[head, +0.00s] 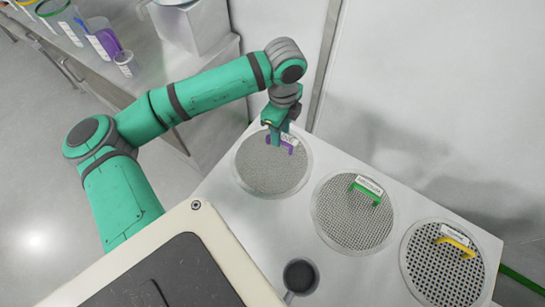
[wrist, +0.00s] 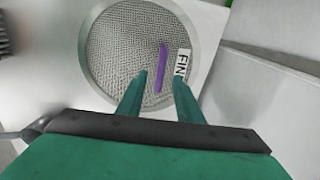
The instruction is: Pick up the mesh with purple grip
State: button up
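The mesh with purple grip (head: 268,174) is a round fine-mesh disc in a metal rim, lying at the left end of the light metal table (head: 330,268). Its purple grip (head: 289,147) stands by a white label and is partly hidden by my gripper (head: 277,137) in the head view. In the wrist view the mesh (wrist: 120,60) lies beyond my gripper (wrist: 158,75). The two fingers are apart, and the purple grip (wrist: 161,68) shows in the gap between them. No contact with the grip is visible.
A mesh with green grip (head: 352,222) and a coarser mesh with yellow grip (head: 442,273) lie to the right on the same table. A dark round cup (head: 299,277) is near the front edge. A wall stands behind the table. A side bench at upper left holds containers.

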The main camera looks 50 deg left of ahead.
aim_at(272, 156)
jog(key=shift+a+f, duration=0.2)
jog(key=shift+f, duration=2.45)
grip_shut()
